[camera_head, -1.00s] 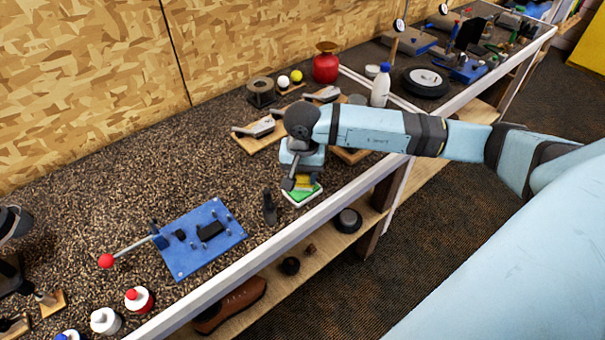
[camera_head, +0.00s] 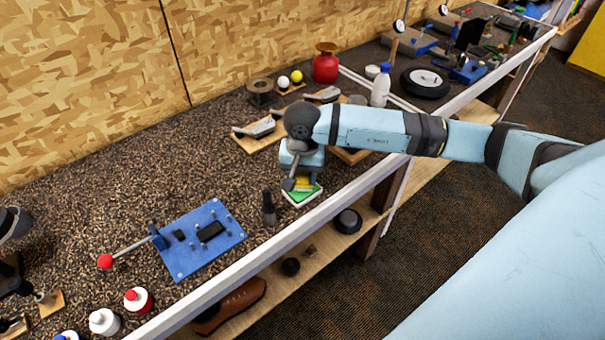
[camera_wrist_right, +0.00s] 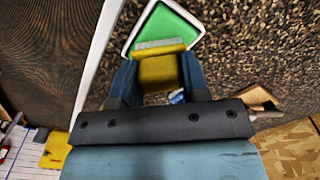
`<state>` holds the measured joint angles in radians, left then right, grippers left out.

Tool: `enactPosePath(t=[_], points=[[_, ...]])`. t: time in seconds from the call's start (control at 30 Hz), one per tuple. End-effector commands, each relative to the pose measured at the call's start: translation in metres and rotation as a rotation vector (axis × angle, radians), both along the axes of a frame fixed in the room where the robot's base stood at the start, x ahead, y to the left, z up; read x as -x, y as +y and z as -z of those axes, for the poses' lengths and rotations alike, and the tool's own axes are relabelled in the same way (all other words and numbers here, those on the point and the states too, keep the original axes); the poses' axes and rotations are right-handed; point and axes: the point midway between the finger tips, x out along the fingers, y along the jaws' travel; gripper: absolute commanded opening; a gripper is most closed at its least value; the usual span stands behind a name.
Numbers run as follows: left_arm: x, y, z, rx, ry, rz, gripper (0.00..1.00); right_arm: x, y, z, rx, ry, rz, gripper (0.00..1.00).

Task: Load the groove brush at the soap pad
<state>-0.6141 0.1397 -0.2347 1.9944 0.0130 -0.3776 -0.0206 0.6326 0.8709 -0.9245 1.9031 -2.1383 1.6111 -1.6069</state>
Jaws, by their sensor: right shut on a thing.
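My right gripper (camera_head: 301,182) is low over the near edge of the bench. In the right wrist view its two blue fingers (camera_wrist_right: 158,82) are shut on the groove brush (camera_wrist_right: 161,70), a yellow block with a pale bristle strip along its far edge. The soap pad (camera_wrist_right: 167,24) is a green pad in a white tray, just beyond the brush in that view. In the head view the pad (camera_head: 298,197) lies directly below the gripper. The bristles overlap the pad's edge in the picture; I cannot tell whether they touch it.
A small dark bottle (camera_head: 268,209) stands just left of the pad. A blue plate with a red-knobbed lever (camera_head: 203,238) lies farther left. Club heads on wooden blocks (camera_head: 258,134) sit behind my wrist. The bench's pale front rail (camera_head: 262,256) runs close to the pad.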

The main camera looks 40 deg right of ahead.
Motion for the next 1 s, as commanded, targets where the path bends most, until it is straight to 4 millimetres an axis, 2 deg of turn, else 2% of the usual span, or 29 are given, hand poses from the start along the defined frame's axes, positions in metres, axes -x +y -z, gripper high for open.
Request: enactPosePath(t=[0.17, 1.0], points=[[0.0, 0.0, -0.002, 0.0, 0.0, 0.0, 0.43, 0.001, 0.0, -0.004, 0.001, 0.003, -0.001, 0.23], [0.0, 0.0, -0.023, 0.0, 0.001, 0.0, 0.43, 0.0, 0.0, -0.069, 0.0, 0.001, 0.0, 0.23]])
